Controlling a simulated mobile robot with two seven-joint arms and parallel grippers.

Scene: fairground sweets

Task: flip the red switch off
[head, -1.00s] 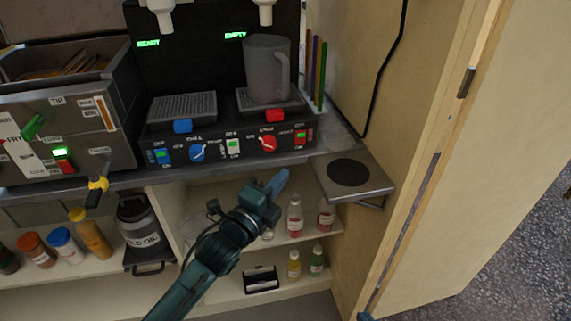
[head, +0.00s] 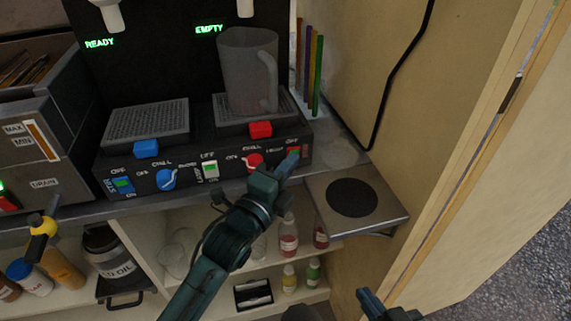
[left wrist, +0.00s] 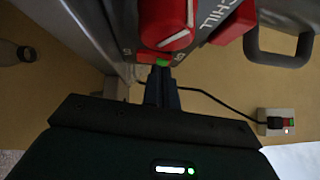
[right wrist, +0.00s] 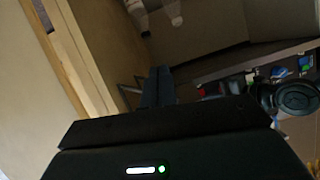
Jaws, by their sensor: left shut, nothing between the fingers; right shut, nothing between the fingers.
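The red switch (head: 305,154) is at the right end of the dispenser's black front panel, under an "OFF" label. In the head view my left gripper (head: 291,161) is in front of it and hides most of it. The left wrist view shows a green-lit red part (left wrist: 163,62) just beyond the shut fingertips of the left gripper (left wrist: 161,76); I cannot tell whether they touch. The switch's position is mostly hidden. My right gripper (head: 370,301) is shut and empty at the bottom of the head view, away from the panel; its fingers also show in the right wrist view (right wrist: 158,84).
A grey jug (head: 247,72) stands above. A small shelf with a dark disc (head: 390,207) juts out at right.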

